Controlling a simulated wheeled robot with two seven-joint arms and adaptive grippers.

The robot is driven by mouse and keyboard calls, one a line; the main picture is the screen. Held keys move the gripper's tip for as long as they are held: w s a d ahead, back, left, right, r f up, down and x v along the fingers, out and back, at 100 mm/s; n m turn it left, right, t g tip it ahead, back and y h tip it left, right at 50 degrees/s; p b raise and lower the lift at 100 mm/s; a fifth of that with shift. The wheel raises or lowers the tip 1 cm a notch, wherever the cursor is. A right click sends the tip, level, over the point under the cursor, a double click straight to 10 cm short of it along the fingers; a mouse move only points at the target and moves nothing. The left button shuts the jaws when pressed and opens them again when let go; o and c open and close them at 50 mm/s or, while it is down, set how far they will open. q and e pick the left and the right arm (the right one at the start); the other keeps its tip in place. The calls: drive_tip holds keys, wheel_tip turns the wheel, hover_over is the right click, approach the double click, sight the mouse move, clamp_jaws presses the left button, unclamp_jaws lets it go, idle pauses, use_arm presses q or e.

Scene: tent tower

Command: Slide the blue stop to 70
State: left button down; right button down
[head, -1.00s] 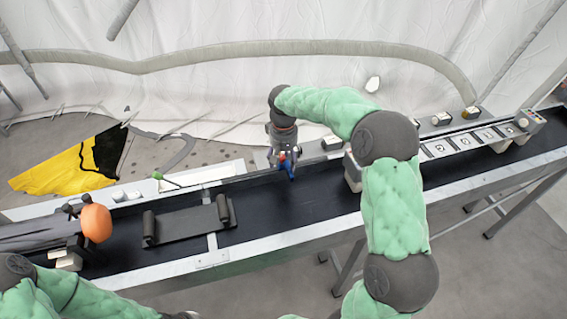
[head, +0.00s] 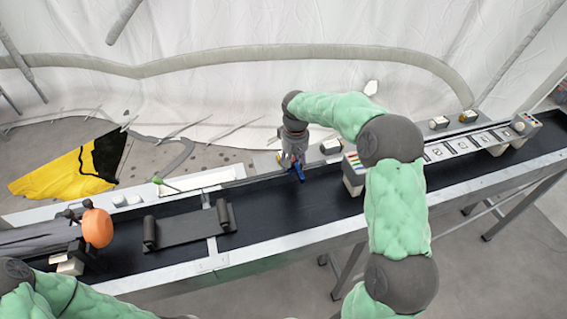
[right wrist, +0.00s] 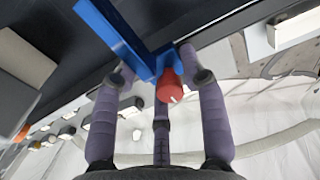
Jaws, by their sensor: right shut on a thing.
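The blue stop (head: 299,174) sits at the far edge of the black conveyor belt (head: 285,205), near its middle. In the right wrist view it is a long blue bar (right wrist: 118,35) with a red knob (right wrist: 168,88) beside it. My right gripper (head: 296,162) reaches down over the far rail. In the right wrist view its fingers (right wrist: 155,80) are closed around the stop at the knob. I cannot make out a scale or the number 70.
A dark plate with rollers (head: 187,224) lies on the belt to the left, near an orange ball-like end (head: 97,228). A cream block with coloured tops (head: 352,172) stands right of the stop, partly behind my right arm. Belt between stop and block is clear.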

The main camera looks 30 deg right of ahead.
sight(322, 162)
drive_tip(key=d, duration=0.3)
drive_tip(key=s+d+p, duration=0.1)
drive_tip(key=d, duration=0.2)
drive_tip(key=s+d+p, duration=0.1)
drive_tip(key=d, duration=0.3)
drive_tip(key=shift+s+r, duration=0.1)
drive_tip(key=c, duration=0.9)
unclamp_jaws()
drive_tip(key=shift+o, duration=0.7)
wheel_tip(322, 162, up, 12)
